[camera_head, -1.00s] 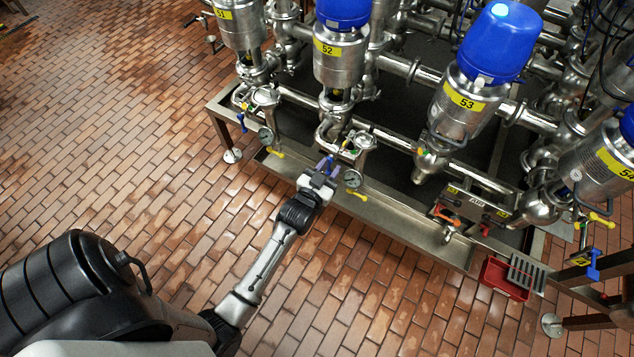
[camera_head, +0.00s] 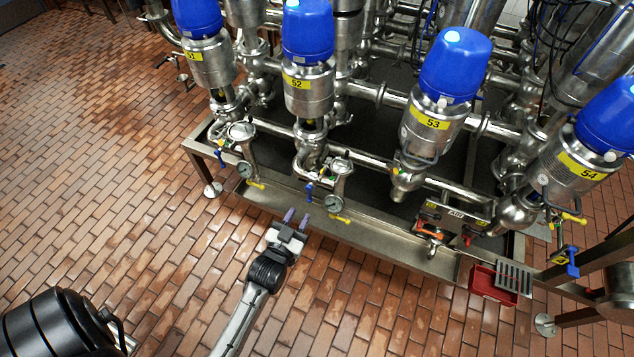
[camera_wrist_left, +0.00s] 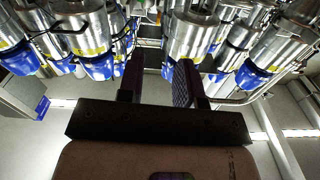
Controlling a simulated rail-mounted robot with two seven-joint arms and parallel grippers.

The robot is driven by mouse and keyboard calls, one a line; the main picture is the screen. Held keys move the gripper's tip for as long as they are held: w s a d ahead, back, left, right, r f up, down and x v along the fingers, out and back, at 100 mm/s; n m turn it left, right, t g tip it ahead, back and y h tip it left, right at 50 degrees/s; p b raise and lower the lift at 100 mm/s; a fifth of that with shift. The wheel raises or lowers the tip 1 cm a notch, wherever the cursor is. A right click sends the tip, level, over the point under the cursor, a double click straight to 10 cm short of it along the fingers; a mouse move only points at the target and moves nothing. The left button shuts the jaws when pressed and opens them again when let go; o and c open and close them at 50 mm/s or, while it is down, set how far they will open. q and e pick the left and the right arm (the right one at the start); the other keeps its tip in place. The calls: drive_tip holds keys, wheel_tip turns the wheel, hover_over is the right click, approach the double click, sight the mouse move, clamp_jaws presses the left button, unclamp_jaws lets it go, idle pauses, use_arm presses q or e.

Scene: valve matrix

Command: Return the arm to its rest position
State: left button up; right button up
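My left gripper (camera_head: 297,218) is in the lower middle of the head view, in front of the frame edge below the valve numbered 52 (camera_head: 308,85). Its two purple fingers are apart with nothing between them. A small blue handle (camera_head: 309,191) hangs below valve 52, just beyond the fingertips and apart from them. In the left wrist view the two fingers (camera_wrist_left: 158,80) also stand apart and empty. The wrist view appears upside down, with the valves along its top. My right gripper is not in view.
The valve matrix stands on a metal frame (camera_head: 390,250) with pressure gauges (camera_head: 334,203) and yellow handles along its front. Valves 51 (camera_head: 208,60), 53 (camera_head: 433,120) and 54 (camera_head: 570,165) flank valve 52. A red tray (camera_head: 490,285) is at the lower right. The brick floor (camera_head: 110,190) is clear at left.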

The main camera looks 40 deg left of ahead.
use_arm(q)
drive_tip(key=s+d+m+g+h, duration=0.1)
drive_tip(key=s+d+g+h, duration=0.15)
drive_tip(key=s+g, duration=0.35)
drive_tip(key=s+d+f+m+g+h+p, duration=0.1)
drive_tip(key=s+d+m+g, duration=0.15)
drive_tip(key=s, duration=0.55)
drive_tip(key=s+d+m+g+h, duration=0.1)
drive_tip(key=s+d+g+h, duration=0.1)
drive_tip(key=s+d+g, duration=0.4)
drive_tip(key=w+p+v, duration=0.3)
drive_tip(key=p+v, duration=0.9)
drive_tip(key=w+r+p+v, duration=0.1)
drive_tip(key=w+p+v, duration=0.1)
drive_tip(key=p+v, duration=1)
drive_tip(key=w+a+r+p+v, duration=0.1)
drive_tip(key=w+p+v, duration=0.2)
drive_tip(key=p+v, duration=0.9)
drive_tip(key=shift+r+t+p, duration=0.4)
drive_tip(key=shift+t+p, duration=0.05)
drive_tip(key=shift+p, duration=0.6)
drive_tip(key=shift+s+a, duration=0.1)
drive_tip(key=shift+a, duration=0.1)
